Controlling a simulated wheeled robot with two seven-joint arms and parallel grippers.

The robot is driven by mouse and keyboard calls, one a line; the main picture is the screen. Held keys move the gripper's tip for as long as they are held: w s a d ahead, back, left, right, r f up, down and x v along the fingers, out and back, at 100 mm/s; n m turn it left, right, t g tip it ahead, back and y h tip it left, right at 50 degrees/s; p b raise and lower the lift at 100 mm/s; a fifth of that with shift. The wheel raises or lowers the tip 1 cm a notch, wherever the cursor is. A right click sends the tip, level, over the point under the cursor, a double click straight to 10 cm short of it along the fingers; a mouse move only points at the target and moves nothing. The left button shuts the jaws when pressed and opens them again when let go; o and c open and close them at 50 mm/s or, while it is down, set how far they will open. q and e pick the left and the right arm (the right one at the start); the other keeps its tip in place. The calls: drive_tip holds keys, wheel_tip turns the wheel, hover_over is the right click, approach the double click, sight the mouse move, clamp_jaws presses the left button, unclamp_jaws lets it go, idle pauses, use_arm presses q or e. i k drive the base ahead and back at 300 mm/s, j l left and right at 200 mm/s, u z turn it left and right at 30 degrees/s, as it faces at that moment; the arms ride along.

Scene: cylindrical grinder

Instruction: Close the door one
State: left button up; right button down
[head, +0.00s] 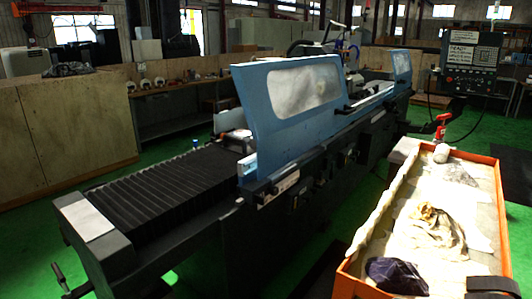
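The cylindrical grinder (330,145) runs from the lower left to the upper right in the head view. A large light-blue door panel (262,100) with a cloudy window stands upright on its near side. A second, smaller blue panel (401,68) with a window stands at the far end of the machine. A gap lies between the two panels, and the machine's inside shows there. I cannot tell which panel is door one. Neither of my grippers is in view.
An orange-rimmed tray (347,284) with cloths stands at the lower right, close to the grinder. A control panel (470,58) hangs at the upper right. Wooden cabinets (75,125) stand at the left. Green floor (195,272) shows in front of the machine.

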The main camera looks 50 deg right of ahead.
sight(310, 102)
drive_tip(key=i+l+z, duration=0.1)
drive_tip(key=i+z, duration=0.25)
drive_tip(key=i, duration=0.15)
drive_tip(key=i+z, duration=0.35)
drive_tip(key=i+j+z, duration=0.15)
drive_tip(key=i+z, duration=0.25)
drive_tip(key=i, duration=0.2)
drive_tip(key=i+j+z, duration=0.2)
drive_tip(key=i, duration=0.2)
drive_tip(key=l, duration=0.1)
